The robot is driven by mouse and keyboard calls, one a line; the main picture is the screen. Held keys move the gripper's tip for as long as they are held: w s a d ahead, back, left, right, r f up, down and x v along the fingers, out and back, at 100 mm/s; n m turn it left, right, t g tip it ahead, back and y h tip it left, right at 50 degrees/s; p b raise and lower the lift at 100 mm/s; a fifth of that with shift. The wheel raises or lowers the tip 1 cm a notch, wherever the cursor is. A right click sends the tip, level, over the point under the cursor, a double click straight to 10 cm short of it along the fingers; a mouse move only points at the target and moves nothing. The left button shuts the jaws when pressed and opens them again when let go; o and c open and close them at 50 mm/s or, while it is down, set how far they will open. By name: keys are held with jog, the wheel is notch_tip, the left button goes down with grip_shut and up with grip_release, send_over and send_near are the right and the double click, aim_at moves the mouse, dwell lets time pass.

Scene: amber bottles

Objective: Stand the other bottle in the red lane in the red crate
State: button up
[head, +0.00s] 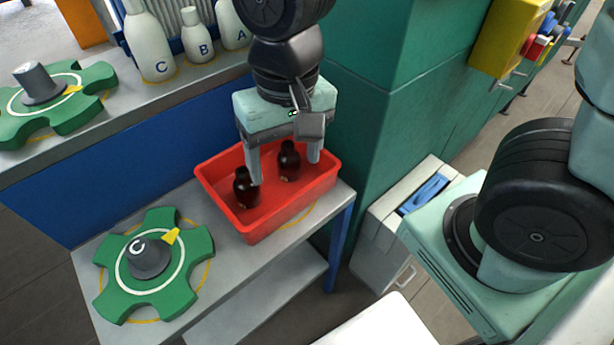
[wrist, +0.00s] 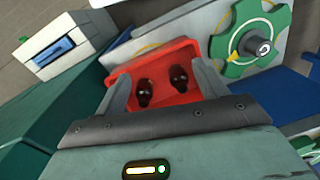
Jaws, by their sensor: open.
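The red crate (head: 264,226) stands on the grey bench, and it also shows in the wrist view (wrist: 187,50). Two dark amber bottles stand upright in it. One bottle (head: 246,189) is at the left and the other bottle (head: 289,161) is further back at the right. In the wrist view they show as a left bottle (wrist: 145,92) and a right bottle (wrist: 179,79). My gripper (head: 284,175) is over the crate with its fingers spread wide, one on each side of the bottles. In the wrist view the fingers stand apart from both bottles. No red lane shows clearly.
A green star-shaped wheel (head: 190,262) with a grey hub marked C lies left of the crate on the bench (head: 88,262). White bottles (head: 150,45) marked C, B and A stand on the back shelf. A green wall (head: 385,130) rises close to the right of my arm.

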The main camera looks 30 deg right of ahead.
jog(key=s+n, duration=0.6)
jog(key=n, duration=0.1)
jog(key=shift+r+n, duration=0.3)
jog(key=shift+r, duration=0.05)
